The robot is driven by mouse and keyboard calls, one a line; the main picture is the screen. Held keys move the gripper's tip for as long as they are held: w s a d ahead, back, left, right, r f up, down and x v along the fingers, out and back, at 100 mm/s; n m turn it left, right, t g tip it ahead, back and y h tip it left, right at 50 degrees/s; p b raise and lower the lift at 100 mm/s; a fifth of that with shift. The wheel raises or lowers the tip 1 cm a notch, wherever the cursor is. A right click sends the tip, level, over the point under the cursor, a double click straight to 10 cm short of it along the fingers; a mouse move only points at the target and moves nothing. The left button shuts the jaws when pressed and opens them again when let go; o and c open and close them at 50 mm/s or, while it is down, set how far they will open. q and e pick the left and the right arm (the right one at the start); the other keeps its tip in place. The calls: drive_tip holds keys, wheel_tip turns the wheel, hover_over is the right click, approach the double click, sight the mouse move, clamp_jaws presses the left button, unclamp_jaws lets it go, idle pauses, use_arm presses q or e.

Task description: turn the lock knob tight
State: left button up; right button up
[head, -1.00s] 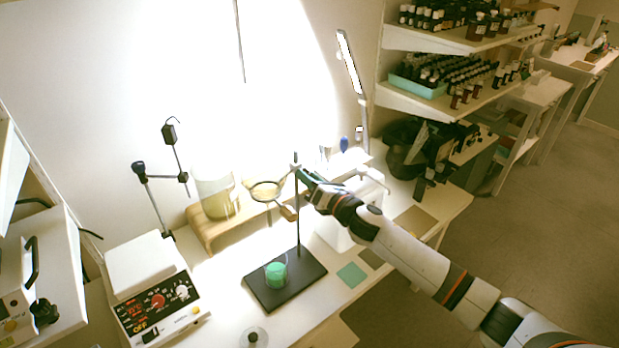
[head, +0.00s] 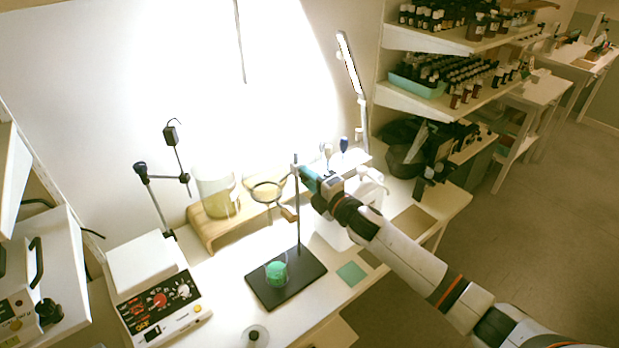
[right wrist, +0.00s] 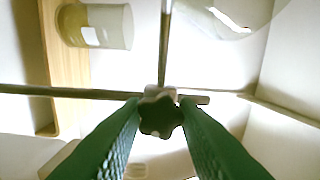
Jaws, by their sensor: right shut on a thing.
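A dark lobed lock knob (right wrist: 160,114) shows in the right wrist view, in front of the clamp on a thin upright rod. My right gripper (head: 306,173) is shut on the knob, with one green finger on each side of it; it also shows in the right wrist view (right wrist: 160,118). In the head view the knob is hidden by the fingers. The rod (head: 298,222) rises from a black base plate (head: 309,266). A ring (head: 267,192) reaches out left of the rod, below the gripper. My left gripper is not in view.
A glass with green contents (head: 276,273) stands on the base plate. A glass beaker (head: 215,195) stands on a wooden riser (head: 207,236) behind to the left. A hotplate with dials (head: 160,300) is at the front left. A lamp arm (head: 352,75) stands behind the gripper.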

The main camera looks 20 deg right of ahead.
drive_tip(key=shift+m+p, duration=0.85)
drive_tip(key=shift+m, duration=6.65)
drive_tip(key=o, duration=1)
drive_tip(key=shift+c, duration=0.2)
drive_tip(key=b+v, duration=0.3)
drive_tip(key=v, duration=0.9)
